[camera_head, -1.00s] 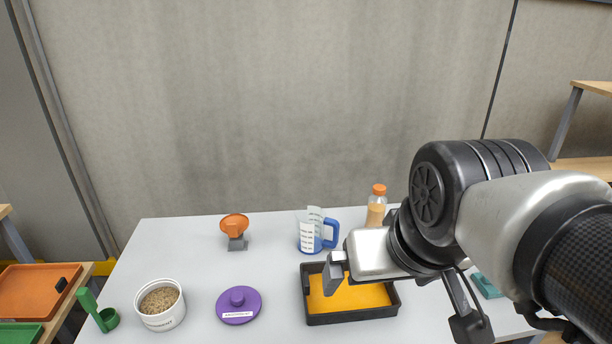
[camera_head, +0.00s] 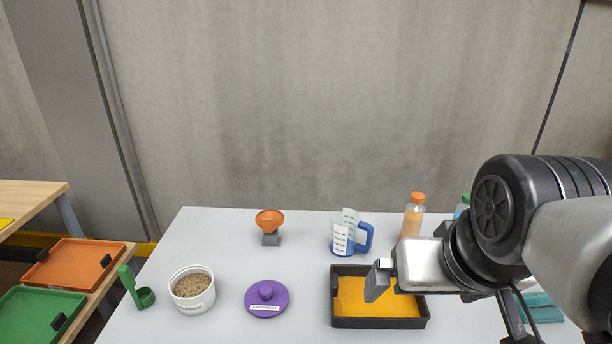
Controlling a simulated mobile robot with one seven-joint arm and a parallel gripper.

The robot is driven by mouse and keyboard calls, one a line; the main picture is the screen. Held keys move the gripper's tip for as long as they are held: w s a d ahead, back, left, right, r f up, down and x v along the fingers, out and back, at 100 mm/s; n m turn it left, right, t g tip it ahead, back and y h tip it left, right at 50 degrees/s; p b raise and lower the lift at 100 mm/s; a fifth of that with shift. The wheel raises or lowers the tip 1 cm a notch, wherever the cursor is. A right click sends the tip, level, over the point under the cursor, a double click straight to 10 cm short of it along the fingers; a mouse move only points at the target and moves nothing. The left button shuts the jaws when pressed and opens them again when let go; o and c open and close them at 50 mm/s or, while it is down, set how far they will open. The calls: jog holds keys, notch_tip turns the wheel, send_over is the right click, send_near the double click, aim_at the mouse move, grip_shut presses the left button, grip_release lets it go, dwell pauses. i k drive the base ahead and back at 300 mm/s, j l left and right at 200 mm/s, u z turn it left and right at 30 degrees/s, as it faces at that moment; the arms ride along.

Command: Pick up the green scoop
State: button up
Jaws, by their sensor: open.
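The green scoop (camera_head: 144,297) is at the left edge of the white table, with its handle (camera_head: 127,278) rising up and to the left. It stands just left of a white tub (camera_head: 192,290) filled with brown grains. My gripper (camera_head: 445,298) is far to the right of the scoop, over the right part of the table near the black tray. It is open and I see nothing held in it. One finger shows clearly; the other is partly hidden by the wrist.
A purple lid (camera_head: 267,308), an orange scoop-like item on a grey stand (camera_head: 270,225), a blue-handled measuring jug (camera_head: 347,240), an orange-capped bottle (camera_head: 413,216) and a black tray with a yellow bottom (camera_head: 335,322) stand on the table. Orange (camera_head: 73,262) and green (camera_head: 40,318) trays are at left.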

aim_at(143, 297)
jog(key=k+u, duration=0.15)
jog(key=u, duration=0.35)
jog(key=k+j+u, duration=0.1)
jog(key=u, duration=0.4)
jog(key=k+j+u, duration=0.1)
jog(key=u, duration=0.4)
jog(key=i+j+z, duration=0.3)
jog(key=j, duration=0.25)
jog(key=i+j+z, duration=0.1)
jog(key=i+j, duration=0.2)
jog(key=i+j+z, duration=0.15)
jog(key=j, duration=0.15)
jog(key=i+j+z, duration=0.15)
jog(key=j, duration=0.2)
jog(key=i+j+z, duration=0.15)
jog(key=j, duration=0.2)
jog(key=i+j+z, duration=0.1)
jog(key=j, duration=0.25)
